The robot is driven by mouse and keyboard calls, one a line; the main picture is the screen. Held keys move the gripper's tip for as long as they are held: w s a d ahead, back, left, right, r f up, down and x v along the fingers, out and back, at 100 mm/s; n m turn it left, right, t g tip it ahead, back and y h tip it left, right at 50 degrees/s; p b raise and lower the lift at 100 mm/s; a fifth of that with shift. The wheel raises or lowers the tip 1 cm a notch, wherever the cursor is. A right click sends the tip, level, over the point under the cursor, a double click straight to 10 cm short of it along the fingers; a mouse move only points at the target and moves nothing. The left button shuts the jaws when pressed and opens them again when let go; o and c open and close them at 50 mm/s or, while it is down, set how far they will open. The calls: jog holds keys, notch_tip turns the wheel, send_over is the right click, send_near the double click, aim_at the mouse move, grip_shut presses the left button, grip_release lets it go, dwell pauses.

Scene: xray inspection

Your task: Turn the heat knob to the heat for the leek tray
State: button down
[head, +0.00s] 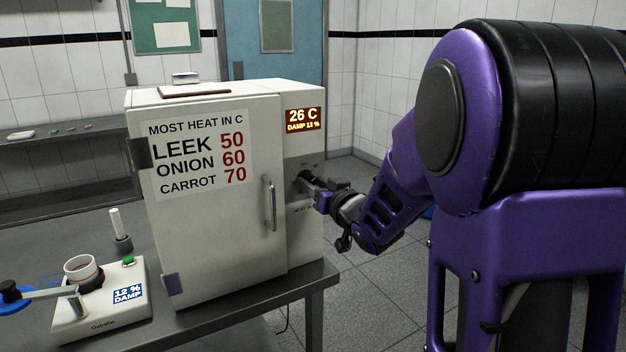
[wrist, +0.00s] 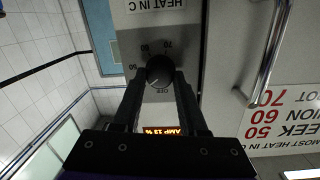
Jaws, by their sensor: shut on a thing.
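The heat knob (wrist: 159,69) is a round black dial on the grey control panel of the white cabinet oven (head: 215,225). In the wrist view, which is upside down, my gripper (wrist: 160,78) has its two fingers on either side of the knob, shut on it. A pale pointer line on the knob seems to aim lower left in that view, between the OFF mark and the nearest number. The door sign (head: 202,153) reads LEEK 50, ONION 60, CARROT 70. The display (head: 303,119) reads 26 C, damp 12 %.
The door handle (head: 270,203) stands out just left of the panel. A damp meter (head: 100,310) with a cup (head: 80,267) sits on the table at the lower left. Open floor lies right of the oven.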

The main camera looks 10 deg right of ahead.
jog(key=m+p, duration=0.2)
jog(key=m, duration=0.1)
jog(key=m+p, duration=0.1)
jog(key=shift+d+r, duration=0.1)
jog(key=shift+r, duration=0.15)
jog(key=shift+f+m+y+p, duration=0.15)
jog(key=shift+m+y+p, duration=0.25)
jog(key=shift+m+p, duration=1.3)
jog(key=shift+m+b, duration=0.35)
jog(key=shift+m, duration=0.15)
jog(key=shift+c, duration=2.2)
grip_release()
jog(key=shift+s+f, duration=0.1)
